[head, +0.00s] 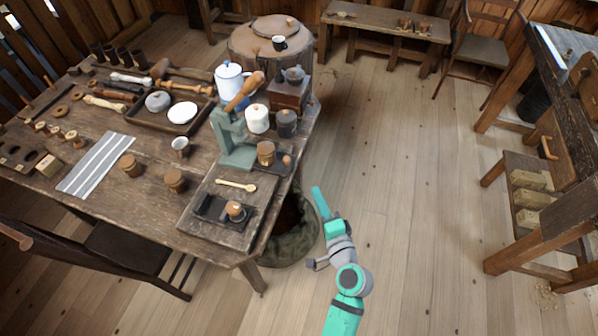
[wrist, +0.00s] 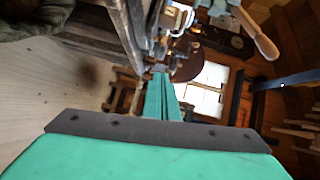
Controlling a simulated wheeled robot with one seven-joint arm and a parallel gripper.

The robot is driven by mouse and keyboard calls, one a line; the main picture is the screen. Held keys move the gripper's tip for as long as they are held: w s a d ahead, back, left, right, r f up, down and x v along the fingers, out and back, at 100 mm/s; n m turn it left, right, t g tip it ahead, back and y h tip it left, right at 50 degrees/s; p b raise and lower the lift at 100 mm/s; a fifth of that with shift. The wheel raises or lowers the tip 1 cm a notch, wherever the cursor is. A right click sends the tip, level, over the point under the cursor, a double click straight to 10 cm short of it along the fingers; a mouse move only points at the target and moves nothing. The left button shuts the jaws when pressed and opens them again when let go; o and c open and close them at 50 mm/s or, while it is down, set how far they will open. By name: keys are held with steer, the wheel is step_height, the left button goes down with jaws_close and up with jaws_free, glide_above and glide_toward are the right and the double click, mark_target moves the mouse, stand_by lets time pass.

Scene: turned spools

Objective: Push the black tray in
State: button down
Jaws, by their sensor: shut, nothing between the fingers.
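The black tray (head: 209,207) lies near the front right corner of the wooden table, on a raised dark board (head: 190,221) in front of a green press (head: 233,140). A small brown cup-like piece (head: 236,210) sits at the tray's right end. My gripper (head: 318,196) is off the table's right side, over the floor and clear of the tray, with its fingers pointing toward the back of the room. In the wrist view my teal fingers (wrist: 162,98) are together with nothing between them. I cannot make out the tray in the wrist view.
A wooden spoon (head: 236,185) lies on the board behind the tray. Another brown cup (head: 266,153) stands at the press. A greenish sack or basket (head: 291,245) stands on the floor beside the table, below my gripper.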

steer(key=s+a+x, duration=0.1)
steer(key=a+x, duration=0.1)
steer(key=x, duration=1.1)
steer(key=shift+a, duration=0.35)
